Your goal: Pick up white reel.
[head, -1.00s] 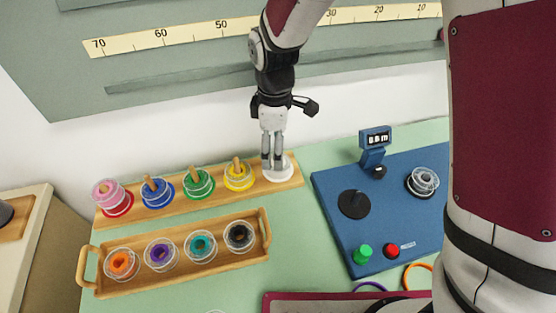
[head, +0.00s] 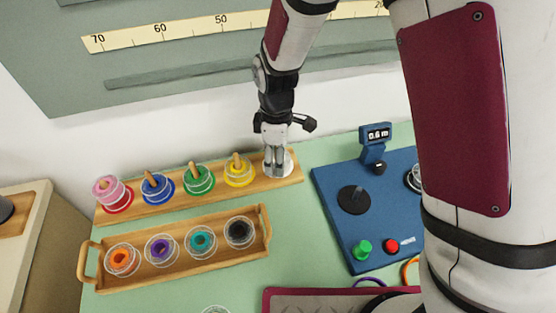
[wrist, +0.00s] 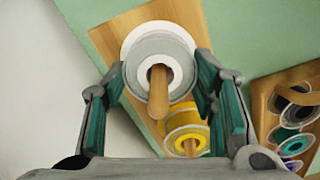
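The white reel (wrist: 142,58) sits on a wooden peg (wrist: 158,90) at the end of the wooden peg rack (wrist: 105,38). In the head view the white reel (head: 289,165) is at the rack's right end, partly hidden by my fingers. My gripper (wrist: 160,75) is open, with one finger on each side of the reel in the wrist view. I cannot tell whether the fingers touch it. In the head view my gripper (head: 277,168) is low over the reel, pointing down.
The yellow reel (head: 239,173) is the neighbour on the rack, with green, blue and pink reels further left. A wooden tray (head: 180,277) with several reels lies in front. A blue device (head: 330,205) with buttons stands to the right.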

